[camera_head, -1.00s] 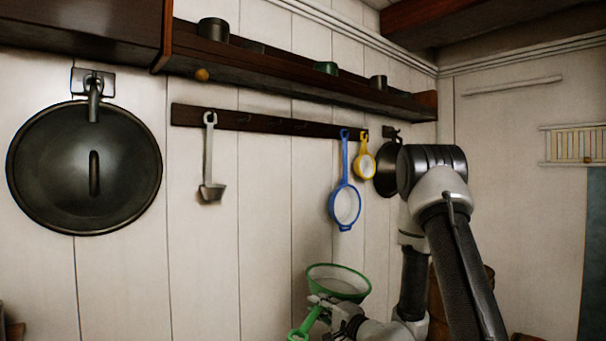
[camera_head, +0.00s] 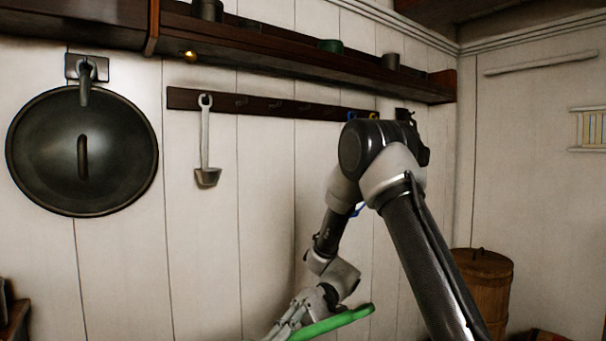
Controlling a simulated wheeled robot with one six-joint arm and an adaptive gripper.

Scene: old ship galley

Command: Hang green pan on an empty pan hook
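The green pan (camera_head: 338,322) is at the bottom of the view, seen nearly edge-on as a flat green strip, and partly cut off by the lower edge. My gripper (camera_head: 288,325) is at the pan, with its fingers pointing down-left and appearing shut on it; the exact contact is partly hidden. The dark hook rail (camera_head: 222,105) runs along the wall, above and apart from the pan. A grey ladle (camera_head: 205,150) hangs at its left end. Several bare hooks, one of them an empty hook (camera_head: 241,101), show in the rail's middle.
A shelf (camera_head: 300,75) with pots juts out above the rail. A large dark lid (camera_head: 50,150) hangs at left. A barrel (camera_head: 482,290) stands at right.

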